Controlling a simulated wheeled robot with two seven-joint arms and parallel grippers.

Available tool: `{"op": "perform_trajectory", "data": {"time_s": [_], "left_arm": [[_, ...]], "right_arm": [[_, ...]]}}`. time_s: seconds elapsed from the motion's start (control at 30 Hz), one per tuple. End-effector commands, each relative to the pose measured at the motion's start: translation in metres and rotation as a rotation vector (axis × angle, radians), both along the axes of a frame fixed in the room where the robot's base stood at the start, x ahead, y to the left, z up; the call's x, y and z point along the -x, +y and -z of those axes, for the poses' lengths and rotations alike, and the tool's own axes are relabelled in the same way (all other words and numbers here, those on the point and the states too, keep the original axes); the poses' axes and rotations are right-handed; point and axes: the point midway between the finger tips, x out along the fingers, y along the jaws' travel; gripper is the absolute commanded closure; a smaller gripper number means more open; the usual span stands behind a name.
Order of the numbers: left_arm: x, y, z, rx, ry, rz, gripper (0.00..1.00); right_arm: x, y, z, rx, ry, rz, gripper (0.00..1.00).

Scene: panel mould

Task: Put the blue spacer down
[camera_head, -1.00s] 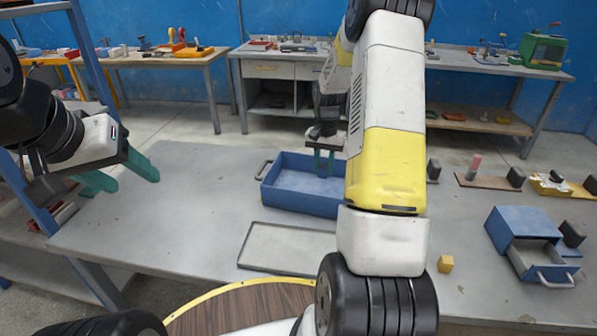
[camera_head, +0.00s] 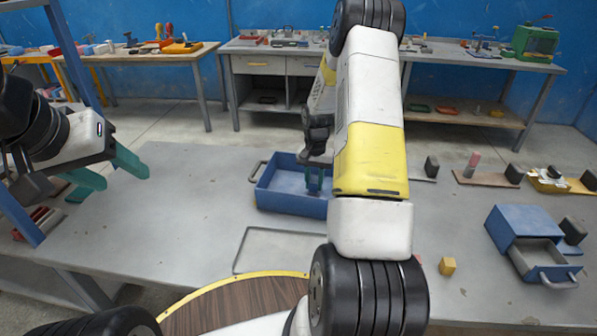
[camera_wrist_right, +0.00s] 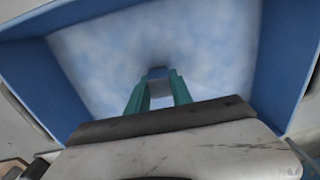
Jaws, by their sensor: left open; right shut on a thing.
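The blue spacer (camera_wrist_right: 158,72) is a small blue block held between the green fingertips of my right gripper (camera_wrist_right: 157,88) in the right wrist view. In the head view my right gripper (camera_head: 315,181) points down inside the blue open bin (camera_head: 292,202), near its right part. The spacer is hard to tell from the bin's blue there. The wrist view shows the bin's pale blue floor (camera_wrist_right: 110,50) beneath it; I cannot tell whether the spacer touches it. My left gripper (camera_head: 108,172) is open and empty, over the bench's left side.
The bench's left part (camera_head: 170,210) is clear.

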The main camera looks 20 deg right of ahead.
Motion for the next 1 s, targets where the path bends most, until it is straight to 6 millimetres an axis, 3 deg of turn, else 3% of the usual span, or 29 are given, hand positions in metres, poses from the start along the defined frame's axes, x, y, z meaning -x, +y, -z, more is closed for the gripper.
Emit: {"op": "perform_trajectory", "data": {"time_s": [0.1,0.43,0.47,0.57,0.87,1.0], "left_arm": [[0.0,0.0,0.0,0.0,0.0,0.0,0.44],[0.0,0.0,0.0,0.0,0.0,0.0,0.44],[0.0,0.0,0.0,0.0,0.0,0.0,0.44],[0.0,0.0,0.0,0.0,0.0,0.0,0.44],[0.0,0.0,0.0,0.0,0.0,0.0,0.44],[0.0,0.0,0.0,0.0,0.0,0.0,0.44]], "right_arm": [[0.0,0.0,0.014,-0.001,0.001,0.0,1.0],[0.0,0.0,0.017,0.0,0.0,0.0,1.0],[0.0,0.0,0.017,0.0,0.0,0.0,0.71],[0.0,0.0,0.017,0.0,0.0,0.0,0.52],[0.0,0.0,0.016,0.0,0.0,0.0,0.52],[-0.001,0.0,0.007,0.001,-0.002,0.0,0.52]]}}
